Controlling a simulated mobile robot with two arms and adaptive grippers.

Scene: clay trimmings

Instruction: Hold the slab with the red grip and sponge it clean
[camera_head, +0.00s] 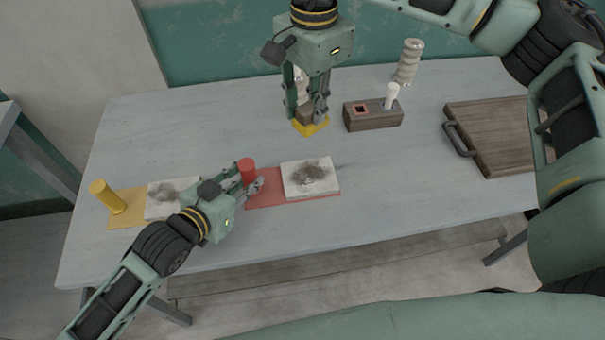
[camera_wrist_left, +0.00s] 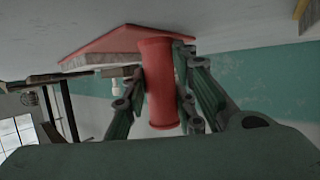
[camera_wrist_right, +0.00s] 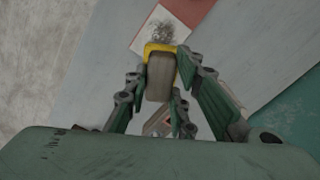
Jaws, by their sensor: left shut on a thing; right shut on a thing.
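The white slab (camera_head: 296,187) with a dark smear of clay lies on a red base, at the middle front of the table. The upright red grip (camera_head: 248,168) stands at the base's left end. My left gripper (camera_head: 246,182) is shut around it, as the left wrist view shows (camera_wrist_left: 160,85). My right gripper (camera_head: 309,108) is shut on a brown-backed sponge with a yellow underside (camera_head: 311,127), behind the slab. I cannot tell whether the sponge touches the table. The right wrist view shows the sponge (camera_wrist_right: 160,78) with the smeared slab (camera_wrist_right: 143,42) beyond it.
A second smeared slab (camera_head: 155,207) lies beside a yellow grip (camera_head: 108,196) at the left. A brown block (camera_head: 372,120) holding a white peg, a ribbed pale cylinder (camera_head: 408,62) and a wooden board with a handle (camera_head: 500,130) are to the right. The right front table is clear.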

